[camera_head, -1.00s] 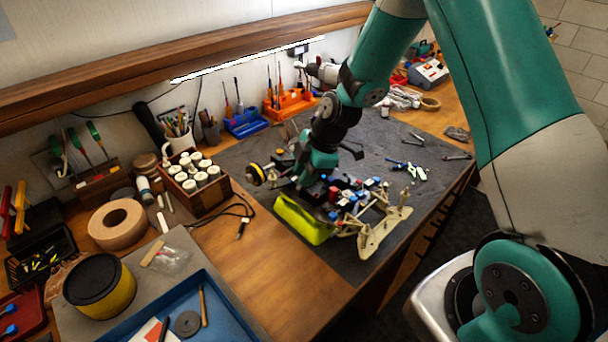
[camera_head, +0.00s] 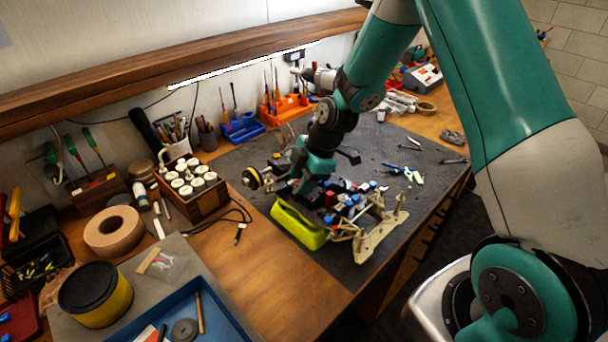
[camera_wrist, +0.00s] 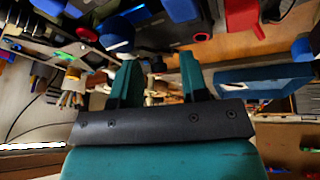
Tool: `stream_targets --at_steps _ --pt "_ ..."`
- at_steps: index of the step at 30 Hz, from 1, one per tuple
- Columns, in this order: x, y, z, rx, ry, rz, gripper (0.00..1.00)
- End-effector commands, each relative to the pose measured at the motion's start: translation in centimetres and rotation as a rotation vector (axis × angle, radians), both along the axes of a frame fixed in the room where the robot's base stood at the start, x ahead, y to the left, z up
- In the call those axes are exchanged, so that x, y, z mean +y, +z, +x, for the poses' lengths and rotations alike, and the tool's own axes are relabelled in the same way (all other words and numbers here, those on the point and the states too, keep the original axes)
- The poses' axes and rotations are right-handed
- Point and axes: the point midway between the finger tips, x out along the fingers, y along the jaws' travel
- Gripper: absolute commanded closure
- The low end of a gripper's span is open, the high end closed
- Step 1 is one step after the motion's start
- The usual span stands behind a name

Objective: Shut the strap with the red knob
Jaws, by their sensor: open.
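The car chassis (camera_head: 358,236) lies on the dark mat, with red and blue knobs or blocks on it. A red piece (camera_head: 330,198) shows close to my gripper (camera_head: 308,186), which is over the near-left part of the car. In the wrist view my gripper (camera_wrist: 157,76) has its two teal fingers apart, with nothing seen held between them. Blue knobs (camera_wrist: 115,32) show at the upper left. I cannot tell how the strap stands; its hinge and latch are not distinct.
A lime-green body or pouch (camera_head: 298,224) lies left of the car. A yellow-black wheel (camera_head: 252,178) and a box of white bottles (camera_head: 195,188) stand farther left. Loose tools (camera_head: 415,176) lie to the right.

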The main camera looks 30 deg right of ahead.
Motion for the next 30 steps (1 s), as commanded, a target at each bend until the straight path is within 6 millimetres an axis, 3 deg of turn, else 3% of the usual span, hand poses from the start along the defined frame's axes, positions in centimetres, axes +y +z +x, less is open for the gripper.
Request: stream_targets --at_steps 5,8,21,30 --pt "-0.5 1.2 -0.1 -0.006 -0.001 0.0 0.58" --pt "-1.2 2.9 -0.4 -0.009 -0.004 -0.002 0.58" --pt "-5.0 12.9 -2.2 -0.006 -0.002 -0.001 0.58" --pt "-6.1 16.0 -2.7 -0.001 0.0 0.0 0.58"
